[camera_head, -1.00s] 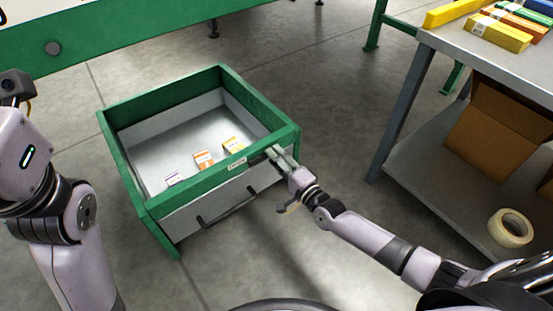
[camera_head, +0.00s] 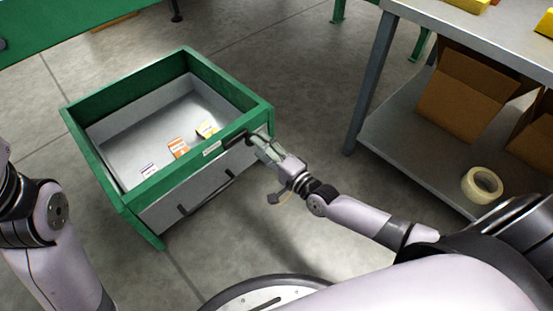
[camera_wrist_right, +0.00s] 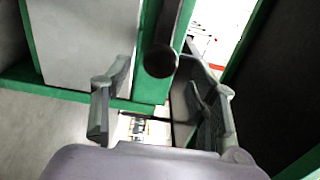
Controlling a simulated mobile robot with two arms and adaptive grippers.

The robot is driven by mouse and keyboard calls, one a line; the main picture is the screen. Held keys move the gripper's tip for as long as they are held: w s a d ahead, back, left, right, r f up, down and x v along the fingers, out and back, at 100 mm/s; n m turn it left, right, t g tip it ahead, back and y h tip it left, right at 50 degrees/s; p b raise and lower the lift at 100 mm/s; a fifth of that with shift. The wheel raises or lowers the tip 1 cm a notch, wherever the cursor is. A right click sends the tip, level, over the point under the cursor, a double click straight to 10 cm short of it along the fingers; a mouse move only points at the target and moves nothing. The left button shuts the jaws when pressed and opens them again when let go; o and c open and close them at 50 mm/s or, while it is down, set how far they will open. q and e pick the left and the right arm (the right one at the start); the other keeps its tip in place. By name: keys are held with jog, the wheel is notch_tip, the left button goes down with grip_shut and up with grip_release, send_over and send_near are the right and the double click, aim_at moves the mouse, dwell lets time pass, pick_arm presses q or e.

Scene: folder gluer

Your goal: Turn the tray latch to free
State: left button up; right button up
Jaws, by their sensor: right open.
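The tray (camera_head: 165,205) has a grey front with a dark handle and sits in a green frame (camera_head: 95,165). A short dark bar, which looks like the latch (camera_head: 233,140), lies on the front rail near its right corner, beside a white label. My right gripper (camera_head: 262,147) is at that corner, just right of the bar. In the right wrist view the open fingers (camera_wrist_right: 160,110) stand either side of the green rail's end, with the bar's dark round end (camera_wrist_right: 160,61) in front of them. Contact cannot be told. My left gripper is out of view.
Several small boxes (camera_head: 178,148) lie inside the tray. A grey workbench (camera_head: 430,15) stands at right, with a cardboard box (camera_head: 460,95) and a tape roll (camera_head: 482,185) on its lower shelf. A green machine (camera_head: 60,25) is at the upper left. The floor between is clear.

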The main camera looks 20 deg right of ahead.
jog(key=v, duration=0.7)
jog(key=shift+s, duration=0.15)
